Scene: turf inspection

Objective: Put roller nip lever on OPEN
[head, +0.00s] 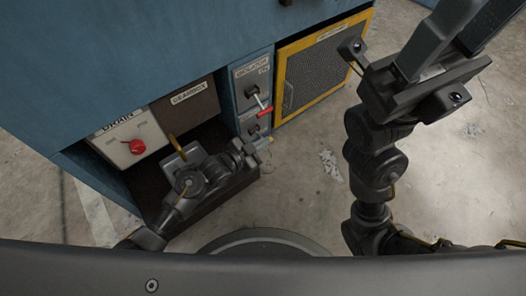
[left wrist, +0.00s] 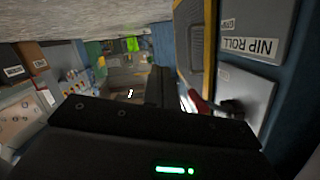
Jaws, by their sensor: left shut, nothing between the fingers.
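The NIP ROLL label (left wrist: 250,46) shows upside down in the left wrist view, with a small word, seemingly OPEN, at its edge. In the head view the nip roll panel (head: 249,126) is the lower plate under the ISOLATOR panel (head: 252,70). The nip lever is mostly hidden by my left gripper (head: 257,147), which is shut and empty beside this panel; I cannot tell whether they touch. A red-handled lever (head: 264,111) on the upper plate also shows in the left wrist view (left wrist: 203,104). My right gripper (head: 460,35) is open, its fingertips cut off by the frame.
The DRAIN box (head: 115,150) with a red knob (head: 137,146) and the GEARBOX panel (head: 187,102) are to the left. A yellow-framed mesh guard (head: 318,76) is to the right. Concrete floor (head: 300,190) between my arms is clear.

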